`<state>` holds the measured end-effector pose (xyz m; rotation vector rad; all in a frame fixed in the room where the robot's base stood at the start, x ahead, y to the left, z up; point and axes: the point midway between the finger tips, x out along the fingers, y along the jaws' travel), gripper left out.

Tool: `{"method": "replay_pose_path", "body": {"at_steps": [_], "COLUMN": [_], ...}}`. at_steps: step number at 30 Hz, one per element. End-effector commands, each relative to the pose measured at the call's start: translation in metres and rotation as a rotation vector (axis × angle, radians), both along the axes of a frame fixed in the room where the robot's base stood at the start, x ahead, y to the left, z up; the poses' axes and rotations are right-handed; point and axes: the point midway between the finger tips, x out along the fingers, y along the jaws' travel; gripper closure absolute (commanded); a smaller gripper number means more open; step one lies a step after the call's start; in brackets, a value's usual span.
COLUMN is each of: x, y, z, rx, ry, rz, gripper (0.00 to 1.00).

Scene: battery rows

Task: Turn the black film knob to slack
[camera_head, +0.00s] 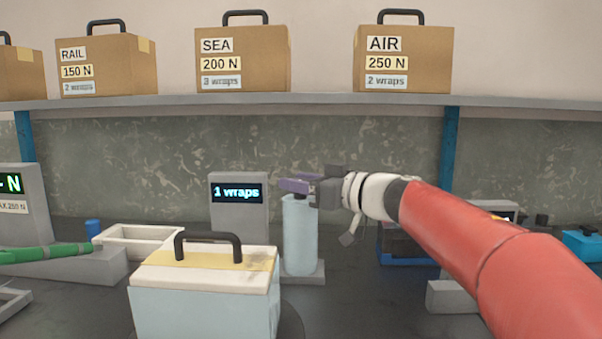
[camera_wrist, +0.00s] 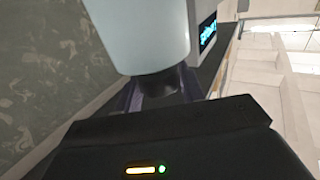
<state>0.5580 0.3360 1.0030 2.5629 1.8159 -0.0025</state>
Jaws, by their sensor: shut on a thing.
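The black film knob (camera_wrist: 157,86) shows in the wrist view as a short dark cylinder at the end of the pale blue film roll (camera_wrist: 135,35). My gripper (camera_head: 297,186) reaches in from the right at the roll's top. Its purple fingers lie on either side of the knob in the wrist view (camera_wrist: 160,92), shut on it.
A grey display (camera_head: 238,205) behind the roll reads "1 wraps". A pale box (camera_head: 205,300) with a dark handle stands close in front, left of the roll. A white tray (camera_head: 135,231) and green tool (camera_head: 45,254) lie left. Labelled cartons (camera_head: 243,58) stand on the shelf above.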

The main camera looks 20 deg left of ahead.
Motion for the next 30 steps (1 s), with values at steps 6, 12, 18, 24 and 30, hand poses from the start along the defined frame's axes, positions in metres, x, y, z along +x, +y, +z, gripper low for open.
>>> {"method": "replay_pose_path", "body": {"at_steps": [6, 12, 18, 24, 30], "x": [0.000, 0.000, 0.000, -0.004, -0.016], "y": [0.000, 0.000, 0.000, -0.013, -0.046], "z": [-0.001, -0.001, 0.000, 0.000, 0.000], "rx": [0.000, 0.001, 0.001, 0.000, 0.001], "ry": [0.000, 0.000, 0.000, -0.002, -0.001], "rz": [0.001, 0.001, 0.000, -0.002, -0.004], "gripper": [0.83, 0.39, 0.39, 0.39, 0.39]}}
